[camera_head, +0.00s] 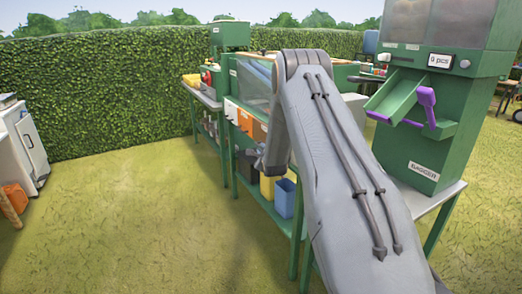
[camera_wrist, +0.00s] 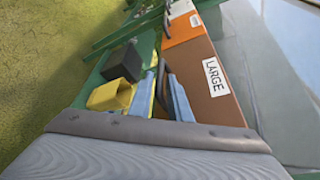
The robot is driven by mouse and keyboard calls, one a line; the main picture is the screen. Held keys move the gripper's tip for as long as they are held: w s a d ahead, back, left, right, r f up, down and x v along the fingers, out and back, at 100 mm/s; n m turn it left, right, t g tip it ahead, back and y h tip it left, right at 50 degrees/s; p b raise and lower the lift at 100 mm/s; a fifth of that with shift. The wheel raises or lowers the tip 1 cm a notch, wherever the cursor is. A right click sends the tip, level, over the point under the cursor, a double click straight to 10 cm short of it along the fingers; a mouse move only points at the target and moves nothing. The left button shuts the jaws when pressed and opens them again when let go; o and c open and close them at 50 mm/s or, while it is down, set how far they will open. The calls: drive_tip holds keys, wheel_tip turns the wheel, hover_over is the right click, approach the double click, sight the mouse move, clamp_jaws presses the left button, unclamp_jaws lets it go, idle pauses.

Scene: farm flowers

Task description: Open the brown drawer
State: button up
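The brown drawer (camera_wrist: 208,90) carries a white LARGE label and looks closed in the wrist view. In the head view its front (camera_head: 261,132) is partly hidden by my arm. A dark handle (camera_wrist: 164,92) stands out from its face. My gripper (camera_wrist: 163,82) is at this handle, with one bluish finger on each side of it. The fingers look apart, with a gap around the handle; I cannot tell whether either touches it. In the head view my gripper (camera_head: 272,155) is low in front of the drawer row, mostly behind my arm.
An orange drawer (camera_wrist: 184,29) and a white drawer sit beside the brown one. Below are a black bin (camera_wrist: 124,62), a yellow bin (camera_wrist: 110,95) and a blue bin (camera_head: 285,198). A green dispenser (camera_head: 425,120) stands at right. Grass (camera_head: 130,220) is free at left.

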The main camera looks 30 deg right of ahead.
drive_tip(key=shift+x, duration=0.8)
clamp_jaws()
